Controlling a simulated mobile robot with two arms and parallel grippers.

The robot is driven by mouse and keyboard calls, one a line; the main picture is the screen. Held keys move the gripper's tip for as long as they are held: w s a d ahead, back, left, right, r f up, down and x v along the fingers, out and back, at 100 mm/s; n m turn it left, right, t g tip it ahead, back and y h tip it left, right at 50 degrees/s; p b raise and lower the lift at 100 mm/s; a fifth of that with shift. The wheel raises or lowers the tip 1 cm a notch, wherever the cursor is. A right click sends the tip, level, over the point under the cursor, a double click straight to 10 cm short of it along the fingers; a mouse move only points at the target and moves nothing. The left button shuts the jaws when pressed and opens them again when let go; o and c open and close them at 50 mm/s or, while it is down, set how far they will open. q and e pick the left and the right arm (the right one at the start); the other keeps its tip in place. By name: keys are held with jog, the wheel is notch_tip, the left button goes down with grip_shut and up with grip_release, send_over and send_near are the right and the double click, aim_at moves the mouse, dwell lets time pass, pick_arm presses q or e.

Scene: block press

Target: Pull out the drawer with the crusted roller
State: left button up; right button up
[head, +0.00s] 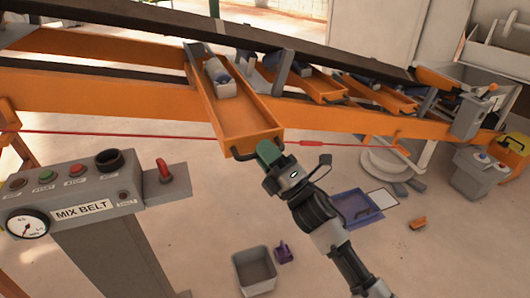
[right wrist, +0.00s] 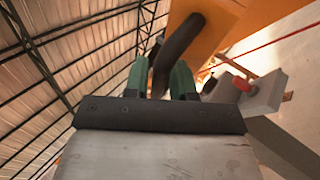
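A long orange drawer (head: 240,118) extends from the conveyor frame toward me, with a grey roller (head: 222,82) lying at its far part. I cannot make out any crust on it at this size. The dark drawer handle (head: 238,154) is at the near end. My right gripper (head: 268,150) is at this handle, with its green fingers partly over the drawer's front edge. In the right wrist view the dark handle (right wrist: 180,42) passes between the two green fingers (right wrist: 159,80), which appear closed on it. My left gripper is not in view.
Other orange drawers (head: 322,88) sit along the frame to the right. A red cord (head: 310,143) runs across below. A control box marked MIX BELT (head: 85,212) stands at left. A grey bin (head: 255,268) and blue tray (head: 350,205) are on the floor.

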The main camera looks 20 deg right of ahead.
jog(key=b+v, duration=0.4)
jog(key=v, duration=0.6)
jog(key=shift+s+f, duration=0.2)
jog(key=shift+s, duration=0.15)
jog(key=shift+d, duration=0.15)
